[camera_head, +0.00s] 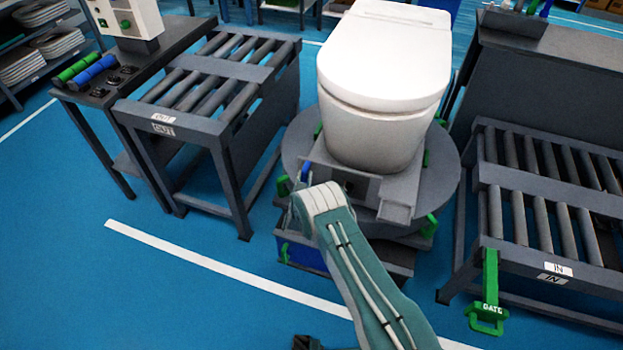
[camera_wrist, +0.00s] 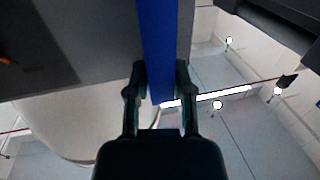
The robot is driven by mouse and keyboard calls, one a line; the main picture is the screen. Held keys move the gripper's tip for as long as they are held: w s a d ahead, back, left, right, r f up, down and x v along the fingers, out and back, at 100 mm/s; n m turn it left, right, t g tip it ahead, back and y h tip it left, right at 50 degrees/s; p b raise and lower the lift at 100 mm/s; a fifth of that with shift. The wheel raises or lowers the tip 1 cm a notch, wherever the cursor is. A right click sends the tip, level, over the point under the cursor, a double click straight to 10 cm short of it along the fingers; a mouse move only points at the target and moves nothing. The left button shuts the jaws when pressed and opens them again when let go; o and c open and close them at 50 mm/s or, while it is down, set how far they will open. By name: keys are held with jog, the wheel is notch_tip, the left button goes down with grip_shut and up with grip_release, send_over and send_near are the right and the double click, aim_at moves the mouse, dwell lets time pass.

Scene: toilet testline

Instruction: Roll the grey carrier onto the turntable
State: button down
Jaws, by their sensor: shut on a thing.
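The grey carrier (camera_head: 398,190) carries a white toilet (camera_head: 385,65) and appears over the round grey turntable (camera_head: 448,180) in the head view. Its near edge faces my arm. Whether it is fully seated is hidden by the toilet and my arm. My gripper (camera_wrist: 161,85) is shut on a blue bar (camera_wrist: 160,40) in the wrist view, with one finger on each side. In the head view my gripper is hidden behind my arm, at the turntable's near side. A small blue piece (camera_head: 306,171) shows beside my arm there.
A roller table (camera_head: 222,80) marked OUT stands left of the turntable. Another (camera_head: 545,215), marked IN, stands right, with a green gate handle (camera_head: 488,300) at its front. Green tabs (camera_head: 429,226) stick up around the turntable rim. Blue floor (camera_head: 150,290) is clear at front left.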

jog(key=shift+d+f, duration=0.15)
jog(key=shift+c, duration=2.4)
grip_release()
jog(key=shift+w, duration=0.1)
jog(key=s+a, duration=0.1)
jog(key=s, duration=1.1)
jog(key=shift+w+a, duration=0.1)
